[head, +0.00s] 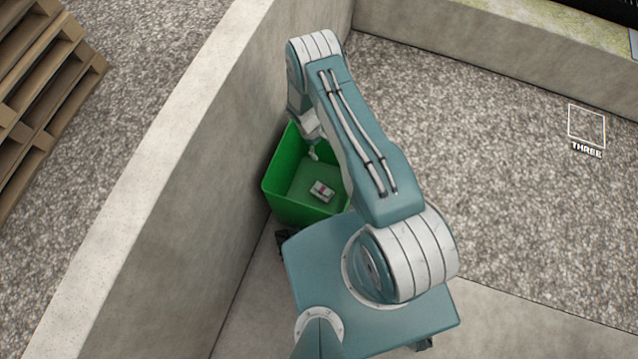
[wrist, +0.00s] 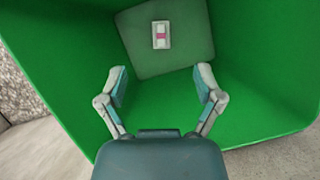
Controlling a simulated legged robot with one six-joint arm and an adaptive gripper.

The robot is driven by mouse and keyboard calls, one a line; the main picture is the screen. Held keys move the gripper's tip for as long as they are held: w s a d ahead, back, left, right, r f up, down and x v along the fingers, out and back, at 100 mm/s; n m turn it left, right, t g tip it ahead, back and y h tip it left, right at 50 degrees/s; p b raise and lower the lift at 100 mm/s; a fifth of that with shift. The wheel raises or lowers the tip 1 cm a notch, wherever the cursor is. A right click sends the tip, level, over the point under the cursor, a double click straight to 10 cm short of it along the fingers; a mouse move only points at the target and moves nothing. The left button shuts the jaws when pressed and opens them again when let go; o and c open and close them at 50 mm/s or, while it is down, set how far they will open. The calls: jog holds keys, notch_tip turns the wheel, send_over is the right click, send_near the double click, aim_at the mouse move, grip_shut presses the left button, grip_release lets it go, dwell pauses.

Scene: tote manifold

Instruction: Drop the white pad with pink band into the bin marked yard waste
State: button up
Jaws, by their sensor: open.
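The white pad with pink band (head: 322,191) lies inside the green bin (head: 281,171), on its floor. It also shows in the wrist view (wrist: 161,35), lying on a greyish square patch of the bin floor, beyond the fingertips. My gripper (wrist: 160,86) is open and empty, with its two fingers spread over the bin (wrist: 60,60). The pad is apart from both fingers. In the head view my arm reaches over the bin, and a fingertip shows inside the bin opening. No yard waste marking on the bin is visible in these frames.
A concrete wall (head: 190,150) runs close along the left of the bin. Wooden pallets (head: 45,85) are stacked beyond it. A square outline marked THREE (head: 586,128) is on the open gravel at right.

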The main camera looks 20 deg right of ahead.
jog(key=v, duration=1.1)
jog(key=shift+r, duration=0.35)
jog(key=shift+w+a, duration=0.1)
notch_tip(320, 180, up, 35)
jog(key=s+d+m+t+y, duration=0.2)
jog(key=m+t, duration=0.2)
jog(key=s+r+m+t, duration=0.2)
jog(key=s+r, duration=0.5)
jog(key=s, duration=0.4)
jog(key=s+d+r+m+t+y, duration=0.1)
jog(key=s+r+t, duration=0.2)
jog(key=s+r, duration=0.5)
jog(key=shift+s+m, duration=0.4)
jog(key=shift+s, duration=1.3)
